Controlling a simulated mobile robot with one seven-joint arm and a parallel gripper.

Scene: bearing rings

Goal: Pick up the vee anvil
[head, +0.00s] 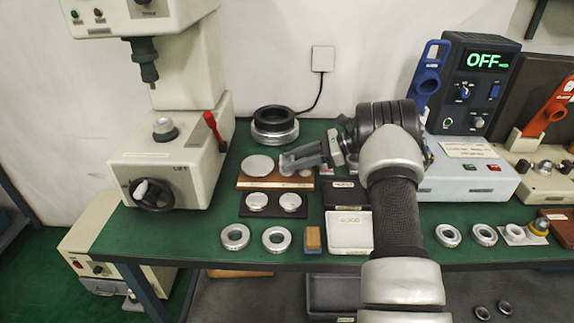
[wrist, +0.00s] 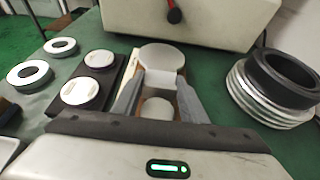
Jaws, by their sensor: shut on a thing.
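My gripper (head: 288,163) is shut on a pale grey piece, taken as the vee anvil (wrist: 162,79), above the wooden board (head: 247,184). In the wrist view my gripper (wrist: 161,84) has a finger on each side of the piece. The fingers hide much of its shape, so I cannot make out a vee or tell whether it touches the board. A round pale disc (head: 257,165) lies at the board's left end; it also shows beyond the fingertips in the wrist view (wrist: 162,55). Another pale round piece (wrist: 156,108) shows nearer, between the fingers.
A black plate with two silver discs (head: 257,200) lies in front of the board. A stacked black and silver ring (head: 274,126) stands behind it. The press (head: 170,150) stands left. A white tray (head: 349,232) and loose rings (head: 235,237) lie along the front.

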